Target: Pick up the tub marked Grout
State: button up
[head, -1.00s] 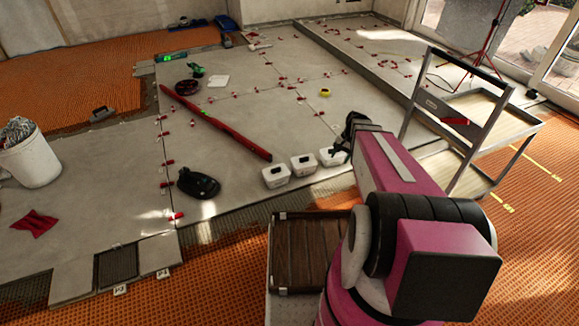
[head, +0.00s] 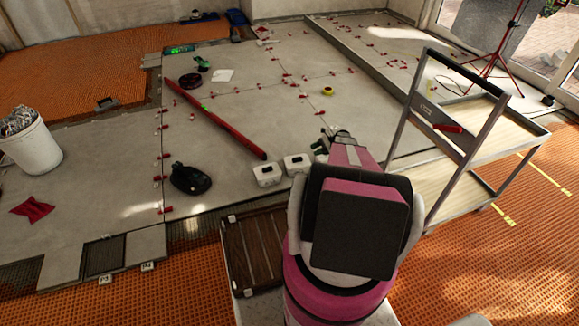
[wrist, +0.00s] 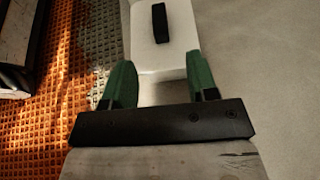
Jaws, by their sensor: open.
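Three white tubs stand in a row near the slab's front edge: a left tub (head: 267,174), a middle tub (head: 297,164) and a right tub (head: 321,157) partly hidden by my arm. Their markings are too small to read, so I cannot tell which is Grout. My gripper (head: 325,142) is at the right tub. In the wrist view my gripper (wrist: 160,72) is open, its two green fingers apart. A white tub (wrist: 146,52) with a black bar on its lid lies ahead of and between the fingertips. I see no grip on it.
A grey trolley (head: 470,150) stands right of my arm. A long red level (head: 215,118) lies behind the tubs. A black tool (head: 190,179) lies left of them. A brown slatted case (head: 255,250) is in front. A white bucket (head: 32,148) stands far left.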

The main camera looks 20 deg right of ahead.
send_near(298, 158)
jog(key=x, duration=0.2)
jog(key=shift+w+a, duration=0.15)
jog(key=shift+a, duration=0.15)
jog(key=shift+x, duration=3.05)
jog(key=shift+f, duration=0.15)
grip_shut()
